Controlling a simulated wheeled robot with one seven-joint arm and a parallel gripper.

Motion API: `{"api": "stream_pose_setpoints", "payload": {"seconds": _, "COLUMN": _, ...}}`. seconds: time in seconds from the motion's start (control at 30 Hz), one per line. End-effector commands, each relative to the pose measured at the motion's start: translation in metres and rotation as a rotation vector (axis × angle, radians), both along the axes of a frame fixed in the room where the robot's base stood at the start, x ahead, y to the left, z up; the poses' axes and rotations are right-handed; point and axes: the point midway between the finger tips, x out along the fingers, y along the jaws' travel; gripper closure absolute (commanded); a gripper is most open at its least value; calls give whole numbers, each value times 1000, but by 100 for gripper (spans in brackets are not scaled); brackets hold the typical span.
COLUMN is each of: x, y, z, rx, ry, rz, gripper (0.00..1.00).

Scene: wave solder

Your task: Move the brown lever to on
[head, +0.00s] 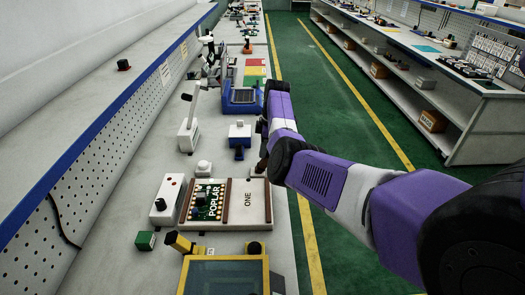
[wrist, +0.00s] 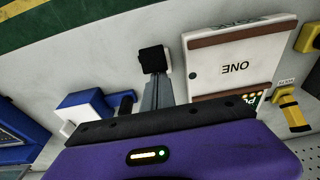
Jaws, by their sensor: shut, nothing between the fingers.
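The brown lever (head: 261,164) shows as a small dark brown piece beside my arm in the head view, on the right edge of the bench, just beyond the white box marked ONE. My arm hides much of it, and I cannot tell its setting. In the wrist view my gripper (wrist: 155,62) is shut, its dark tips together over a small white base (wrist: 167,58). The lever cannot be made out clearly there, and I cannot tell whether the tips touch it. In the head view my arm hides the fingertips.
The white box marked ONE (head: 248,213) stands near the lever. A blue-and-white lever unit (head: 240,131) stands beyond it. A yellow lever (head: 180,243) and yellow-framed panel (head: 226,260) are nearer. The green aisle floor (head: 345,110) is clear.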

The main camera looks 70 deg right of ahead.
Motion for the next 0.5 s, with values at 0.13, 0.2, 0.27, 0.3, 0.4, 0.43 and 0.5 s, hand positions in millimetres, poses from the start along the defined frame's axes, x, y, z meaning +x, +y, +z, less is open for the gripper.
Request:
{"api": "stream_pose_setpoints", "payload": {"seconds": 0.13, "x": -6, "y": -2, "z": -2, "rx": -1, "ry": 11, "rz": -8, "gripper": 100}}
{"api": "stream_pose_setpoints", "payload": {"seconds": 0.2, "x": -6, "y": -2, "z": -3, "rx": -1, "ry": 11, "rz": -8, "gripper": 100}}
{"api": "stream_pose_setpoints", "payload": {"seconds": 0.27, "x": -7, "y": -2, "z": -3, "rx": -1, "ry": 12, "rz": -9, "gripper": 100}}
{"api": "stream_pose_setpoints", "payload": {"seconds": 0.3, "x": -7, "y": -3, "z": -3, "rx": -1, "ry": 12, "rz": -9, "gripper": 100}}
{"api": "stream_pose_setpoints", "payload": {"seconds": 0.4, "x": -6, "y": -2, "z": -4, "rx": -1, "ry": 12, "rz": -9, "gripper": 100}}
{"api": "stream_pose_setpoints", "payload": {"seconds": 0.43, "x": -6, "y": -2, "z": -4, "rx": -1, "ry": 12, "rz": -9, "gripper": 100}}
{"api": "stream_pose_setpoints", "payload": {"seconds": 0.5, "x": -4, "y": -1, "z": -6, "rx": -1, "ry": 12, "rz": -9, "gripper": 100}}
